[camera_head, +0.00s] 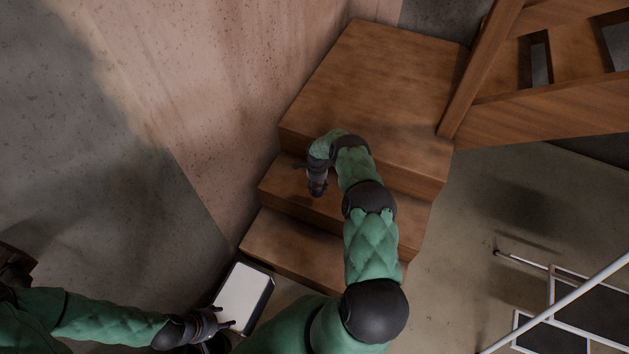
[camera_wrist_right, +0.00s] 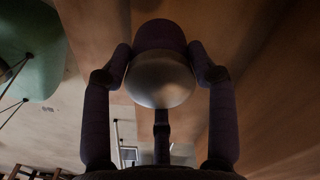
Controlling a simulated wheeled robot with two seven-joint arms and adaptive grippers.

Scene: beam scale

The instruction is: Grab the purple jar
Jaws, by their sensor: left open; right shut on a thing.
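The purple jar (camera_wrist_right: 160,36) shows in the right wrist view, with its dark purple body at the top and a rounded, greyish end facing the camera. The two fingers of my right gripper (camera_wrist_right: 162,66) are closed on its left and right sides. In the head view my right gripper (camera_head: 318,186) is over the middle wooden step; the jar is too small and dark there to tell apart from the fingers. My left gripper (camera_head: 222,322) is open and empty at the lower left, near a white-topped box.
Wooden steps (camera_head: 385,85) rise up the middle beside a pinkish wall (camera_head: 200,80). The white-topped box (camera_head: 246,292) with dark sides stands at their foot. A wooden frame (camera_head: 540,110) stands at upper right, a white metal rack (camera_head: 550,300) at lower right. Open floor (camera_head: 470,230) lies between.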

